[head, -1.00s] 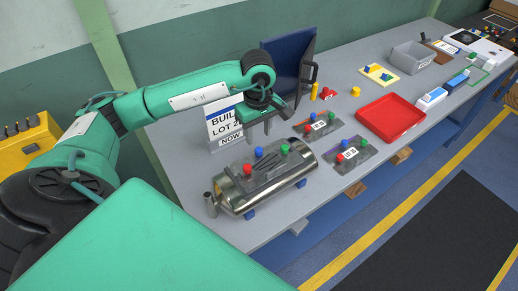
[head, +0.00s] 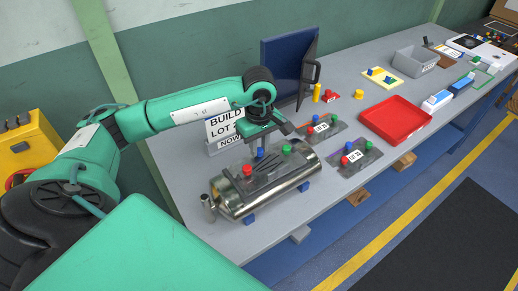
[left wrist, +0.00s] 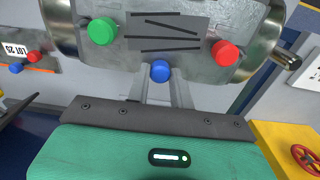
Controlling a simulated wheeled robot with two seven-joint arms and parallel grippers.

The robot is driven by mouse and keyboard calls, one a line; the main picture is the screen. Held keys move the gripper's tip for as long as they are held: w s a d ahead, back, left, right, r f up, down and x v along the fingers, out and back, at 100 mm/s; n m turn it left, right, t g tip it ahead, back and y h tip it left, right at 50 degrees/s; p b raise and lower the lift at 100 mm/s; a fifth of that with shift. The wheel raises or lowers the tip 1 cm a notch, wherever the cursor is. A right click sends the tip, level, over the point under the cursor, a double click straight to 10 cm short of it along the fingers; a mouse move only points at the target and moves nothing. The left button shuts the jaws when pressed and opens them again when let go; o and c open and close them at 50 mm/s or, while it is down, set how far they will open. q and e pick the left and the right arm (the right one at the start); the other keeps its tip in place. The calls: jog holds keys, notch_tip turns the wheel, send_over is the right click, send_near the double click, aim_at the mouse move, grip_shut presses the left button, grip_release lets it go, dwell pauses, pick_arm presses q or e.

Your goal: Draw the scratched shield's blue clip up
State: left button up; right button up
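The scratched shield (head: 267,164) lies on top of a shiny metal canister (head: 236,196), with dark scratch lines across its face. It carries a red clip (head: 247,170), a blue clip (head: 260,152) and a green clip (head: 286,149). My left gripper (head: 260,144) points down over the blue clip. In the left wrist view the blue clip (left wrist: 160,71) shows at the fingertips, between the two spread fingers (left wrist: 160,82); no firm contact is visible. The red clip (left wrist: 225,53) and green clip (left wrist: 102,31) stand clear on either side. My right gripper is out of view.
Two flat shields with clips (head: 320,131) (head: 363,159) lie to the right, by a red tray (head: 425,124). A "BUILD LOT" sign (head: 215,146) stands close behind my left gripper. A dark blue panel (head: 283,66) stands further back.

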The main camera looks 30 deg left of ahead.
aim_at(259, 150)
pick_arm(q)
jog(key=c, duration=0.3)
jog(key=shift+r, duration=0.9)
dwell(0.3)
jog(key=shift+r, duration=0.6)
dwell(0.4)
jog(key=o, duration=0.9)
jog(key=shift+p, duration=0.3)
